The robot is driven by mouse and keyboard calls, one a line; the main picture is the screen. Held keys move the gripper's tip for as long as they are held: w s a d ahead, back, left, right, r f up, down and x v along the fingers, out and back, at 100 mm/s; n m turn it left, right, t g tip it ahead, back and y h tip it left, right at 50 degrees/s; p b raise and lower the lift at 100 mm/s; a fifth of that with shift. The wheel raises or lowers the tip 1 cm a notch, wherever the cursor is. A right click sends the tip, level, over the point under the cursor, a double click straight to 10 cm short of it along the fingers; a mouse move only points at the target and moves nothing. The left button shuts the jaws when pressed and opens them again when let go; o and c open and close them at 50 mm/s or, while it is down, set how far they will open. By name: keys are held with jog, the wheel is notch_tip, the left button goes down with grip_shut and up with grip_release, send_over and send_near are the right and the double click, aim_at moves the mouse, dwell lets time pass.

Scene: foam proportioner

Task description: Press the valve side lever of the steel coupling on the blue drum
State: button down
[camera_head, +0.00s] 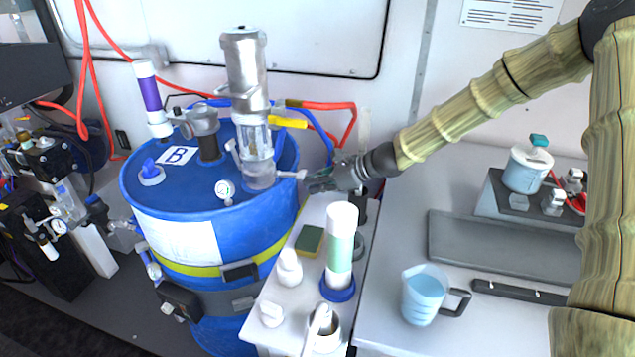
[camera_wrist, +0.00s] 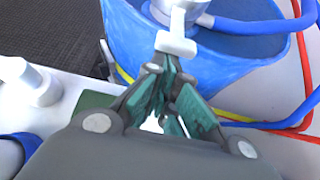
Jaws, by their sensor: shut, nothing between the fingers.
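The blue drum (camera_head: 225,240) stands at the left with a white label marked B on its lid. The tall steel coupling (camera_head: 246,75) stands upright on the drum's right side. A short side lever with a pale end block (camera_head: 291,175) sticks out to the right from its base. My gripper (camera_head: 309,184) is shut and empty, with its fingertips at the lever's outer end. In the wrist view, the lever's pale end block (camera_wrist: 176,45) is just beyond the closed green fingertips (camera_wrist: 168,70). I cannot tell whether they touch. The drum (camera_wrist: 235,60) fills the background there.
A yellow handle (camera_head: 288,122) and red and blue hoses lie above and behind my gripper. A narrow white shelf below holds a capped cylinder (camera_head: 341,240), white bottles (camera_head: 289,268) and a sponge (camera_head: 309,240). A measuring jug (camera_head: 424,296) stands on the counter at right.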

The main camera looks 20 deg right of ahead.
jog(key=shift+r+h+p, duration=0.3)
jog(key=shift+r+p, duration=0.05)
jog(key=shift+p, duration=0.4)
notch_tip(320, 180, up, 9)
jog(key=g+h+p, duration=0.1)
jog(key=p, duration=1.1)
send_over(301, 174)
jog(key=shift+a, duration=0.2)
jog(key=shift+r, duration=0.1)
dwell(1.1)
jog(key=shift+r+p, duration=0.55)
jog(key=shift+r, duration=0.2)
jog(key=shift+d+f, duration=0.1)
jog(key=shift+f, duration=0.05)
